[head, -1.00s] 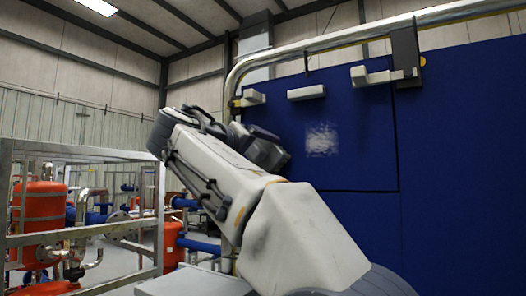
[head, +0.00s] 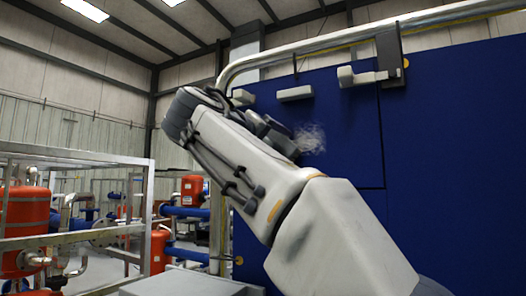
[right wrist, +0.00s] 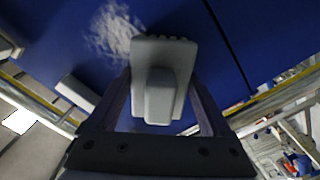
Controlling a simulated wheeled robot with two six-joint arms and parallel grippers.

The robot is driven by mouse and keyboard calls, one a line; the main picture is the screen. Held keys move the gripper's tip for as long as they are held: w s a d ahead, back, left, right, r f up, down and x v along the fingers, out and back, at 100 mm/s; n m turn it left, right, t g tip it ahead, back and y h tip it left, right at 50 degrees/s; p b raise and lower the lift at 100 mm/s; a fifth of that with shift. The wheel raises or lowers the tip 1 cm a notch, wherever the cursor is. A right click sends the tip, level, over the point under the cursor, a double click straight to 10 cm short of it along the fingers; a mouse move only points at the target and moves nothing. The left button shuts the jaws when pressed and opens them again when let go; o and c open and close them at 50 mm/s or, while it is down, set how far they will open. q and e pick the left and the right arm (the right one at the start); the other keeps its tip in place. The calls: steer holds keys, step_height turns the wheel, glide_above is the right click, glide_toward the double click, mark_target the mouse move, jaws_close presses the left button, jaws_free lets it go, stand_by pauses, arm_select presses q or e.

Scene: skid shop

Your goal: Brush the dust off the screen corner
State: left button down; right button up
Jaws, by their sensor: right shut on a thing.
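A pale dust patch (head: 312,138) lies on the blue screen panel (head: 350,125). It also shows at the upper left of the right wrist view (right wrist: 112,30). My right gripper (right wrist: 164,98) is shut on a grey brush (right wrist: 178,52) with a wide, toothed-looking head. The brush head is at the blue panel, just right of and below the dust; I cannot tell whether it touches the panel. My left gripper is not in view.
Grey blocks (head: 295,94) and a bracket (head: 362,77) stick out along the panel's top, under a shiny pipe (head: 300,56). A metal frame (head: 148,215) with orange tanks (head: 26,222) and blue pipes stands at the left.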

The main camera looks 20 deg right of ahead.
mark_target(293, 144)
steer(key=shift+s+d+f+b, duration=0.1)
steer(key=shift+s+d+b, duration=0.4)
steer(key=shift+s+d, duration=0.35)
steer(key=shift+s+d+b, duration=0.5)
steer(key=shift+s+d, duration=0.05)
steer(key=shift+s, duration=0.5)
steer(key=shift+s+d+b, duration=0.7)
steer(key=shift+s+d, duration=0.55)
steer(key=shift+s, duration=0.3)
steer(key=shift+w+a+p, duration=0.3)
steer(key=shift+w+a, duration=0.15)
steer(key=shift+w, duration=0.2)
steer(key=shift+w+a+p, duration=0.25)
steer(key=shift+w+a, duration=0.2)
steer(key=shift+w, duration=0.15)
steer(key=shift+w+a+p, duration=0.35)
steer(key=shift+w+a, duration=0.3)
steer(key=shift+w, duration=0.2)
steer(key=shift+w+a+p, duration=0.35)
steer(key=shift+w+a, duration=0.3)
steer(key=shift+w, duration=0.15)
steer(key=shift+w+a+p, duration=0.8)
steer(key=shift+w+a, duration=0.35)
steer(key=shift+w, duration=0.15)
steer(key=w+a+p, duration=0.1)
steer(key=w+a, duration=0.1)
steer(key=shift+w+p, duration=0.4)
steer(key=shift+d, duration=0.1)
